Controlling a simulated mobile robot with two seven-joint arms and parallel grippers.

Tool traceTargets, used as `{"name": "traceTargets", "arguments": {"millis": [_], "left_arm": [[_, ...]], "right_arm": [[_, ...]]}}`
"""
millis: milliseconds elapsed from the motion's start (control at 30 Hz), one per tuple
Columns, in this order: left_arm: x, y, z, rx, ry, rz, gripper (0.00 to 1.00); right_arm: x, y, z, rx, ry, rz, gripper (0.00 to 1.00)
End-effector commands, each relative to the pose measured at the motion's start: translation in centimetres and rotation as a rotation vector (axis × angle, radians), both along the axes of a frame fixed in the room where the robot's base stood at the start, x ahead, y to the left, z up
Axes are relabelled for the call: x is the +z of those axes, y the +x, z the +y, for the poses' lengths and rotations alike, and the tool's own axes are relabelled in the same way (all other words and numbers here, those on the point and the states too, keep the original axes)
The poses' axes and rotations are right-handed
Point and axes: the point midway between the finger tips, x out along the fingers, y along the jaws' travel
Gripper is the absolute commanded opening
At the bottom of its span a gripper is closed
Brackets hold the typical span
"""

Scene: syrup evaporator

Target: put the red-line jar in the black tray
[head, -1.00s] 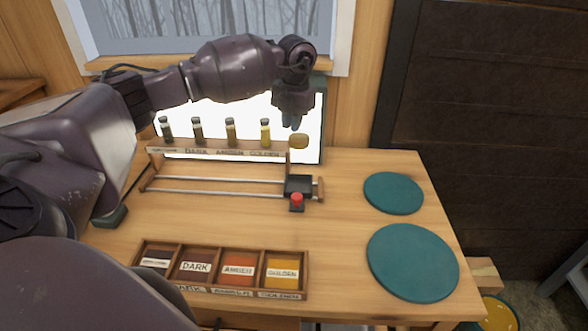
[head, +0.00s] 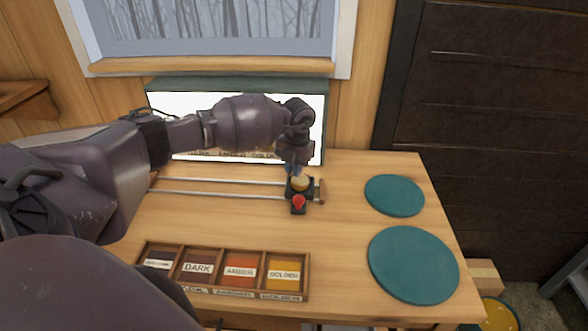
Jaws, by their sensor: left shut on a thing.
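My left gripper (head: 295,169) points down at the right end of the rails, shut on a small jar (head: 300,183) with a round tan top. The jar is at the black tray (head: 309,194), overlapping it in the picture. I cannot tell whether its base touches the tray floor. No red line shows on the jar from here; its sides are mostly hidden. The black tray sits at the right end of two metal rails (head: 222,188), with a red knob (head: 298,202) at its front. My right gripper is not in view.
A wooden box (head: 308,277) with labelled colour compartments lies in front. Two teal discs, one small (head: 394,195) and one large (head: 413,264), lie at right. Clear wood lies between.

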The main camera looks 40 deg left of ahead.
Motion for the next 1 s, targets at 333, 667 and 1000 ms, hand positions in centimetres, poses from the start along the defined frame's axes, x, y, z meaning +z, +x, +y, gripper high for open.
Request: {"name": "traceTargets", "arguments": {"millis": [333, 667, 1000], "left_arm": [[-0.9, 0.1, 0.0, -0.001, -0.001, -0.002, 0.00], [-1.1, 0.0, 0.0, -0.001, 0.000, -0.002, 0.40], [-0.4, 0.1, 0.0, 0.000, 0.000, -0.003, 0.40]], "right_arm": [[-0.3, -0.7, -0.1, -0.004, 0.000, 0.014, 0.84], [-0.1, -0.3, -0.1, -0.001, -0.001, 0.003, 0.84], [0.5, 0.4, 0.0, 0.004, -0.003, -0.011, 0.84]]}}
